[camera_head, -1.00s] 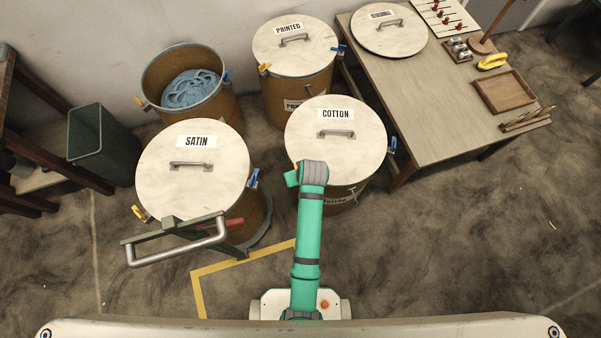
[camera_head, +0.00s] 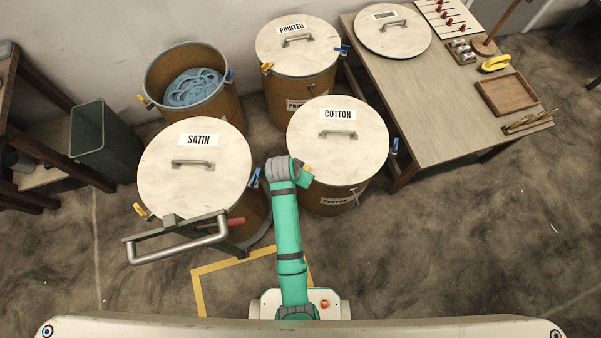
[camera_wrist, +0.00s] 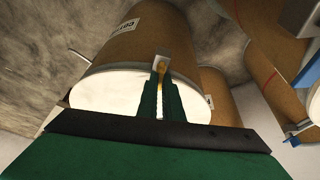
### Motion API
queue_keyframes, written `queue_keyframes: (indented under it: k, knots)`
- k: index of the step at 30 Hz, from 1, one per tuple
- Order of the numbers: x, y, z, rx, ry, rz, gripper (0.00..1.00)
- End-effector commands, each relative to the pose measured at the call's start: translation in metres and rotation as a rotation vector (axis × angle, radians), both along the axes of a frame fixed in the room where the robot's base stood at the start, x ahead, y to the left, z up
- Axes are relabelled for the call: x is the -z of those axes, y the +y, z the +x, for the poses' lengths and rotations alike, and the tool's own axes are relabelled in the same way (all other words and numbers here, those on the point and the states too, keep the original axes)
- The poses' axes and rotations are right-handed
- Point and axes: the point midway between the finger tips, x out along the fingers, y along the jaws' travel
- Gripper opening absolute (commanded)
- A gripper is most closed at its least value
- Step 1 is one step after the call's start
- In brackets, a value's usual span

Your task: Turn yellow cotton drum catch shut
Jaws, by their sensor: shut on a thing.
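The cotton drum (camera_head: 338,203) is brown with a pale lid (camera_head: 350,155) seated on it, labelled COTTON. Its yellow catch (camera_head: 308,168) is on the left side of the rim, partly hidden by my arm in the head view. In the wrist view, the yellow catch (camera_wrist: 162,72) is between the two green fingers of my gripper (camera_wrist: 161,85), which is shut on it. The drum's blue catch (camera_head: 395,146) is on the right side of the rim, apart from my gripper. I cannot tell exactly how far the yellow catch is turned.
The satin drum (camera_head: 195,207) stands close at the left, with its blue catch (camera_head: 256,177) near my arm. The printed drum (camera_head: 300,92) and an open drum with blue material (camera_head: 191,88) stand behind. A table (camera_head: 430,110) is at the right.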

Motion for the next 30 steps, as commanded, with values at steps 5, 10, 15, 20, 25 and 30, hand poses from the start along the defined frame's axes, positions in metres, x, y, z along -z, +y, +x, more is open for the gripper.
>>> queue_keyframes:
  k: [5,10,15,20,25,30]
  knots:
    - [0.0006,0.0007,-0.0006,0.088,0.004,-0.001,0.0]
    - [0.0008,0.001,-0.0007,0.136,0.004,0.0,0.0]
    - [0.0009,0.0008,-0.001,0.157,0.005,0.0,0.0]
    - [0.001,0.0008,-0.0012,0.161,0.005,0.0,0.0]
    - [0.0012,0.0008,-0.0012,0.16,0.006,0.0,0.0]
    - [0.001,0.0007,-0.001,0.16,0.005,0.0,0.25]
